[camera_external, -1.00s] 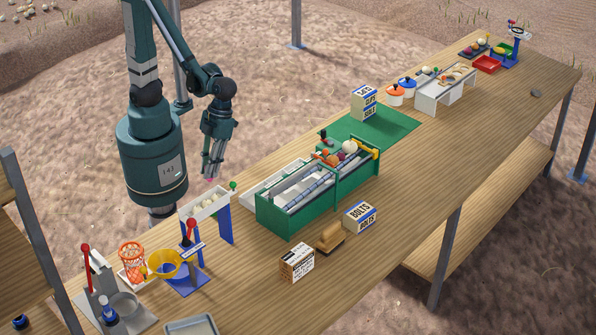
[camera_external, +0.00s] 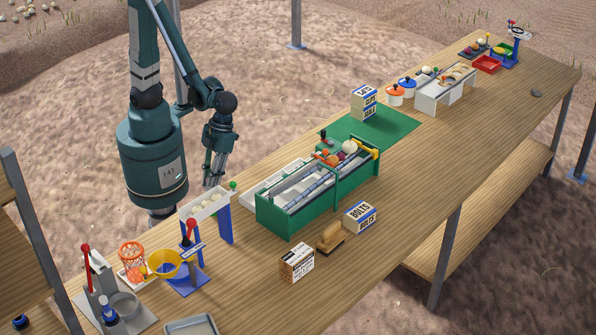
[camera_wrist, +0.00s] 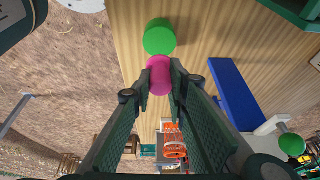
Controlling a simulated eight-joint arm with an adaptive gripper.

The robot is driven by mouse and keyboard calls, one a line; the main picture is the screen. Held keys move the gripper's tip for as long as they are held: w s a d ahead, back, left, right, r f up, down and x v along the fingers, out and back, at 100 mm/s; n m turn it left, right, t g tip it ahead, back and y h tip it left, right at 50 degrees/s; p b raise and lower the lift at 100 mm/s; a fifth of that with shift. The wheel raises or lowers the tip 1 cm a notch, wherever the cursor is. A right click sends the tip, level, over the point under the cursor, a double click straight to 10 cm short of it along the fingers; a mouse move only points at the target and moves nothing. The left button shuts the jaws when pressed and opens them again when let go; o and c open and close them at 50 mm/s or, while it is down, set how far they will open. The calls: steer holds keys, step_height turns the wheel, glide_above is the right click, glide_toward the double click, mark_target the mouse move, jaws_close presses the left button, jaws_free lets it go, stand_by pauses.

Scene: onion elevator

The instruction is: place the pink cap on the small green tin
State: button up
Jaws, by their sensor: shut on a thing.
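The pink cap (camera_wrist: 159,76) is held between the fingertips of my gripper (camera_wrist: 160,78) in the wrist view. The small green tin (camera_wrist: 159,38) shows as a round green shape on the wooden table, just beyond the cap in that view. The cap's edge meets the tin's edge in the picture; I cannot tell whether they touch. In the external view my gripper (camera_external: 212,178) points down behind the white tray on blue legs.
A blue leg (camera_wrist: 233,95) is to the right in the wrist view. The orange basket (camera_external: 131,256) and green-sided box (camera_external: 290,217) stand on either side.

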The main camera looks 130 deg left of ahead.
steer(key=shift+f, duration=0.15)
steer(key=shift+f+b, duration=0.45)
steer(key=shift+f, duration=1.6)
steer(key=shift+f, duration=0.2)
steer(key=o, duration=0.8)
steer(key=shift+c, duration=0.2)
steer(key=shift+r, duration=0.3)
steer(key=p+v, duration=0.2)
steer(key=v, duration=0.9)
steer(key=shift+a+r, duration=0.25)
steer(key=shift+r, duration=0.1)
steer(key=shift+r, duration=0.15)
